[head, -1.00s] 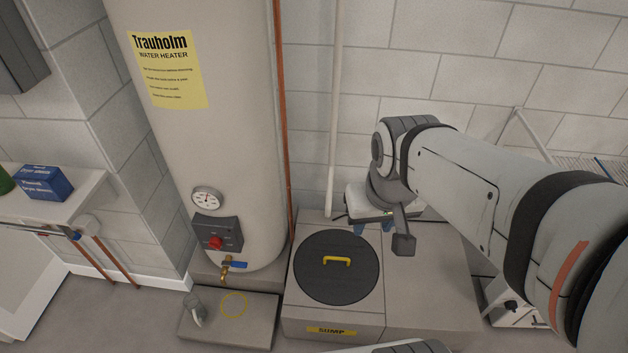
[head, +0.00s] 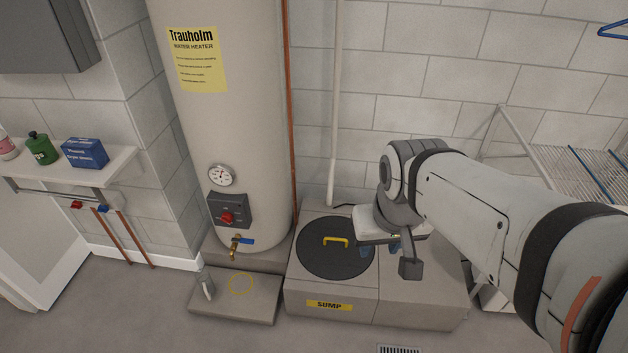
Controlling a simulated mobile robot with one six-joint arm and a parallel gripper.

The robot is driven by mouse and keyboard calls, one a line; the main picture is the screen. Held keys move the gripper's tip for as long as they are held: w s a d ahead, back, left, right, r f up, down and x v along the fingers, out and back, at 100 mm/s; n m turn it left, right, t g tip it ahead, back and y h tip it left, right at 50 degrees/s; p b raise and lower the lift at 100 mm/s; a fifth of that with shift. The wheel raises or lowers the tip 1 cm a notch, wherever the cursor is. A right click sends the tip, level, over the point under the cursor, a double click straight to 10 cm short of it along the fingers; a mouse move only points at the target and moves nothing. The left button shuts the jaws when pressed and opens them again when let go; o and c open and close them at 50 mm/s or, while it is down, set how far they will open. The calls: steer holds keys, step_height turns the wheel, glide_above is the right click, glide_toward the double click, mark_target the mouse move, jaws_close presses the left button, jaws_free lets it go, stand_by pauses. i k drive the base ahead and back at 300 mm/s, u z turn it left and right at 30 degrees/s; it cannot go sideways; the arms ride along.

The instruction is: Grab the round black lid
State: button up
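The round black lid (head: 328,264) lies flat on the grey box marked SUMP (head: 300,292). It has a yellow handle (head: 336,240) across its middle. My gripper (head: 382,247) is to the right of the handle in the picture, by the lid's right edge, pointing down. Its blue fingers look spread apart, with nothing seen between them, though my wrist partly covers them. The gripper overlaps the lid's right edge in the picture; its height above the box is hard to judge.
A tall water heater (head: 235,130) stands left of the box, with a tap (head: 234,250) above a low grey slab (head: 225,308). A copper pipe (head: 289,120) and a white pipe (head: 335,110) run up behind. A wire rack (head: 550,150) is at right. Floor in front is clear.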

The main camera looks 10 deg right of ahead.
mark_target(326, 249)
steer(key=z, duration=0.2)
steer(key=i, duration=0.85)
steer(key=u, duration=0.1)
